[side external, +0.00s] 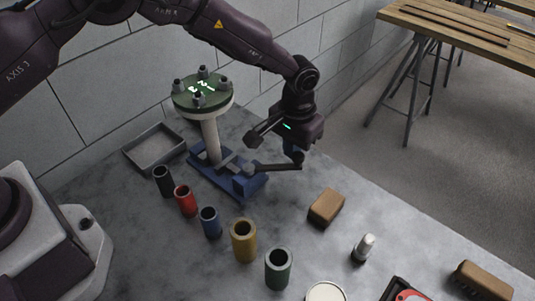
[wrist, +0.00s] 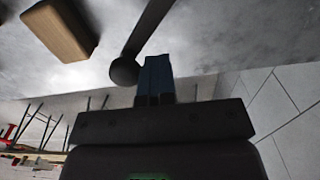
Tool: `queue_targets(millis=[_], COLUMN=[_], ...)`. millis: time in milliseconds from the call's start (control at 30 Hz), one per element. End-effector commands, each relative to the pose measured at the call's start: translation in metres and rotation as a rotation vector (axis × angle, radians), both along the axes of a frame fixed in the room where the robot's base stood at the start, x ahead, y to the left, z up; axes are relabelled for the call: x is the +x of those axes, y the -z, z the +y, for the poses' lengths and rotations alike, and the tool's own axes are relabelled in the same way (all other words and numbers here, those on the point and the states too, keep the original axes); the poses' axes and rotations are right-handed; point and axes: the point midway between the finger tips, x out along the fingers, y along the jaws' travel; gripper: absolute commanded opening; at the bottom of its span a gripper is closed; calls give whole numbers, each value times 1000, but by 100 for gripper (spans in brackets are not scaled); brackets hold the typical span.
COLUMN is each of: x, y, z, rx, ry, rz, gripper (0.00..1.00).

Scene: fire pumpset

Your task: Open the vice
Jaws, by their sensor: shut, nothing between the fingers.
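The blue vice (side external: 247,186) stands on the grey worktop, with a white pipe (side external: 210,135) upright at it. A round green flange (side external: 190,95) with several dark bolts tops the pipe. The vice's dark handle bar (side external: 272,167) reaches right to beneath my gripper (side external: 298,160). In the wrist view the handle (wrist: 142,35) ends in a dark ball (wrist: 124,71). My gripper (wrist: 155,62) is shut and empty, its fingers close beside the ball. I cannot tell whether they touch it. The vice's jaws are partly hidden.
A grey tray (side external: 137,163) lies left of the vice. Black, red, blue, yellow (side external: 244,241) and green (side external: 278,269) sockets stand in a row in front. A brown block (side external: 326,207) and a metal cylinder (side external: 364,247) are to the right. A wall is behind.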

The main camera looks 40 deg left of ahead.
Motion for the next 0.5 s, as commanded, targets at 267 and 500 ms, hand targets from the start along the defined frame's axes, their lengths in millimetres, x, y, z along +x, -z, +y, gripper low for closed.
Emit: queue_targets(millis=[267,500], x=[-1,-2], y=[-3,-3], z=[-14,-16], rx=[-21,-21], ry=[1,2], rz=[-14,-13], gripper=[0,0])
